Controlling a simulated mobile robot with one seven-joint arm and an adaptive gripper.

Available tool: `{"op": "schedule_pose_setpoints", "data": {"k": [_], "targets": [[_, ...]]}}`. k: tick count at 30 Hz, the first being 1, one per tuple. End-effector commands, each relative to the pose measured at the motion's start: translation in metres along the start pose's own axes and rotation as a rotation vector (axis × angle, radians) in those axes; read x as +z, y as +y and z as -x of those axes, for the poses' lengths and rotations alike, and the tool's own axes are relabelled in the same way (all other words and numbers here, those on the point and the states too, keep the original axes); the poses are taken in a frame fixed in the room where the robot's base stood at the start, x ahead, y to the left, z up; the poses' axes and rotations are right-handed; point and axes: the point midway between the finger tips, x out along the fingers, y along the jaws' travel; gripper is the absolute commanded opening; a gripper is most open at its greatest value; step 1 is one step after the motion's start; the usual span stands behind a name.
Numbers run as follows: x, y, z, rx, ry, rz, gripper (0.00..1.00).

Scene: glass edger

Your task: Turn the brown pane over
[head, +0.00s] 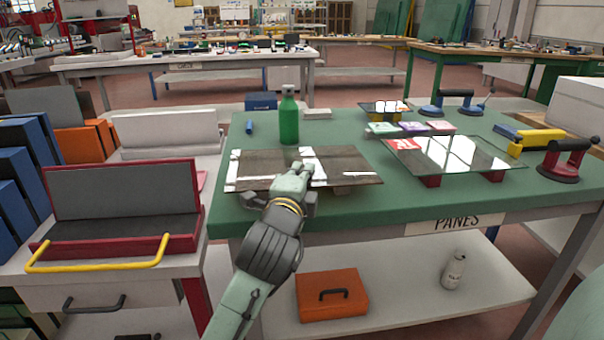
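The brown pane (340,166) lies flat at the front left of the green-topped table (420,203), raised a little on a support that shows under its front edge. White reflections cross its glossy surface. My gripper (300,172) is at the pane's front edge, near its middle, with the fingers pointing away from me. The fingertips overlap the pane in the picture. I cannot tell whether they touch it or whether the fingers are open or shut, because the wrist and hand hide the gap.
A green bottle (289,120) stands just behind the pane. A clear pane (455,153) on red blocks lies to the right, with suction cups (566,162) beyond it.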

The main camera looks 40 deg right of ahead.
Motion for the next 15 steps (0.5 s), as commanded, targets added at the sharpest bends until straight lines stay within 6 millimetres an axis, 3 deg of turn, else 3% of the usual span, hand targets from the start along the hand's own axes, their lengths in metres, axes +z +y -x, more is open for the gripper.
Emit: {"op": "schedule_pose_setpoints", "data": {"k": [15], "targets": [[0.0002,0.0064,0.0003,-0.004,0.0,-0.001,0.0]]}}
